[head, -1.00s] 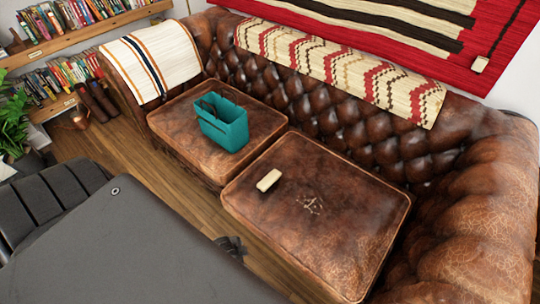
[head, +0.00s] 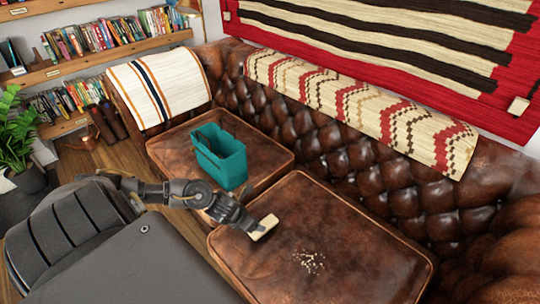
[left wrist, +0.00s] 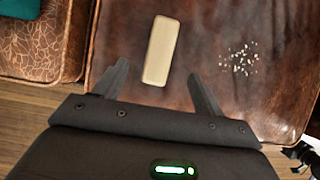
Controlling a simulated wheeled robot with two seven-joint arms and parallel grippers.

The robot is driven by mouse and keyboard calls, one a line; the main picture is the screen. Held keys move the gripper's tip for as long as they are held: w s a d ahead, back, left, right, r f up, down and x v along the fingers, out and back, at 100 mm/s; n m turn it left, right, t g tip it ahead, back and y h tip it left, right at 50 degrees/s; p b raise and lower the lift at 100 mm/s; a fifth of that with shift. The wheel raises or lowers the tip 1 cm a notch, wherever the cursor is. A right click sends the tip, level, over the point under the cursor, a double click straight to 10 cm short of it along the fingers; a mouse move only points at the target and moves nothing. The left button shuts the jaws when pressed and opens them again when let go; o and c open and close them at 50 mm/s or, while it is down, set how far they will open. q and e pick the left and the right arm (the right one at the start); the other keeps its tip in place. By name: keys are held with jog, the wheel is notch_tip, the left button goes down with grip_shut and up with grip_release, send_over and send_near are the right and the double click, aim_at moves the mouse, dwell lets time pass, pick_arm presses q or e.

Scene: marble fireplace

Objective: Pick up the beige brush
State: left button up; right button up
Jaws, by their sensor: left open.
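The beige brush (head: 264,227) is a small pale block lying on the right brown leather seat cushion (head: 350,260). In the left wrist view the brush (left wrist: 161,50) lies lengthwise ahead of the fingertips, roughly in line with the gap between them. My left gripper (head: 250,228) reaches in from the left and is right beside the brush in the head view. In the left wrist view its two fingers (left wrist: 160,78) are apart with nothing clamped between them.
A teal open-topped bin (head: 222,160) with dark contents stands on the left cushion. Pale crumbs (head: 309,262) lie on the right cushion, right of the brush. The tufted sofa back (head: 330,150) rises behind, with a patterned runner (head: 370,105) along its top.

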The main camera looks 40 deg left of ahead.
pick_arm(q)
jog(key=shift+a+r, duration=0.1)
jog(key=shift+r, duration=0.05)
jog(key=shift+b+x, duration=0.45)
jog(key=shift+x, duration=2.3)
jog(key=x, duration=0.4)
jog(key=shift+s+b, duration=0.2)
jog(key=shift+b, duration=0.1)
jog(key=shift+w+f, duration=0.3)
jog(key=shift+f, duration=0.35)
pick_arm(e)
jog(key=w+r, duration=0.1)
jog(key=w+a+r, duration=0.2)
jog(key=shift+w+r, duration=0.25)
jog(key=shift+w, duration=0.05)
pick_arm(q)
jog(key=shift+f+b, duration=0.25)
jog(key=shift+b, duration=0.1)
pick_arm(e)
jog(key=shift+f, duration=0.3)
pick_arm(q)
jog(key=c, duration=1.1)
